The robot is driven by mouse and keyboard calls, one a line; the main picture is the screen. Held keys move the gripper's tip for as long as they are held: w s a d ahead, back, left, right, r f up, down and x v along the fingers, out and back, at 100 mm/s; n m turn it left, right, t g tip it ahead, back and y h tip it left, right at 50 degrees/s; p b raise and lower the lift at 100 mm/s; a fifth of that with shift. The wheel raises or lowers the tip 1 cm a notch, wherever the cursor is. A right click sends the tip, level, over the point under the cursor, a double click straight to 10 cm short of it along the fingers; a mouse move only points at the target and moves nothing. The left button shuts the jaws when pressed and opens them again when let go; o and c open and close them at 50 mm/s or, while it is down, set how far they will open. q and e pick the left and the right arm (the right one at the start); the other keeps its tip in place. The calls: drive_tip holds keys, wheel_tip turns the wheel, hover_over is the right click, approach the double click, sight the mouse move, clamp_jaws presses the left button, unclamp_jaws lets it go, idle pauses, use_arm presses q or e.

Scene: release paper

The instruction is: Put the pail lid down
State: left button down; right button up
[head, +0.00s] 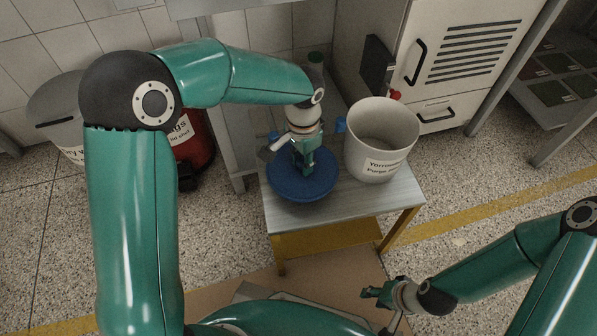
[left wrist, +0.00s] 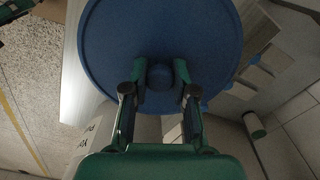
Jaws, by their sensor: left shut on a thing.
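The blue round pail lid (head: 301,186) is at the left part of a small table, beside the pail. My left gripper (head: 305,168) is above it, shut on the lid's knob. In the left wrist view the lid (left wrist: 160,30) fills the upper middle and both fingers (left wrist: 160,78) close on its round knob. I cannot tell whether the lid touches the tabletop. The white pail (head: 381,140) stands upright and open at the table's right, with a printed label. My right gripper (head: 372,293) is low in front of the table, away from the lid; its fingers are too small to judge.
The small table (head: 345,207) has a bare strip at its front. A white cabinet (head: 455,60) with a black handle stands behind right. A red bin (head: 192,150) and a grey-lidded bin (head: 62,112) stand at the left.

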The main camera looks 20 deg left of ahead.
sight(302, 161)
use_arm(q)
wheel_tip(302, 161, down, 5)
drive_tip(key=shift+r+b, duration=0.2)
drive_tip(key=shift+b, duration=0.55)
drive_tip(key=c, duration=0.9)
unclamp_jaws()
wheel_tip(302, 161, up, 12)
drive_tip(key=p, duration=0.5)
drive_tip(key=shift+r, duration=0.1)
